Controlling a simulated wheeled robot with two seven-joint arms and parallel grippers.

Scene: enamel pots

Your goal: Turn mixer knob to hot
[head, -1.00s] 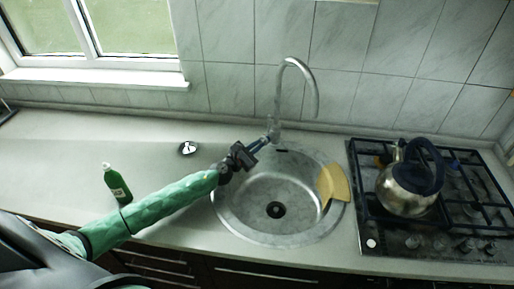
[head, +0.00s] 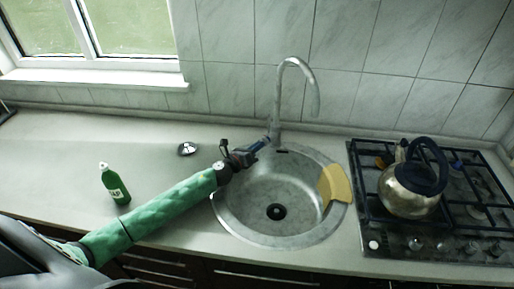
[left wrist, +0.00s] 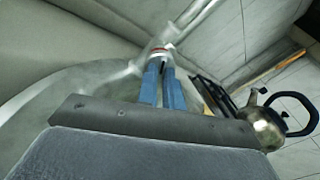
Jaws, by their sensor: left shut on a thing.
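The mixer tap (head: 280,100) stands behind the round sink, with a tall curved spout. Its knob is at the base of the spout, mostly hidden by my gripper in the head view. My left gripper (head: 266,141) reaches in over the sink's back left rim to the tap's base. In the left wrist view the blue fingers (left wrist: 163,72) are close together, shut on the mixer knob (left wrist: 161,48), a pale metal piece with a reddish mark. Which way the knob is turned I cannot tell. My right gripper is not in view.
A kettle (head: 408,192) stands on the gas hob (head: 374,226) at the right. A green soap bottle (head: 115,184) and a small round item (head: 187,149) are on the left counter.

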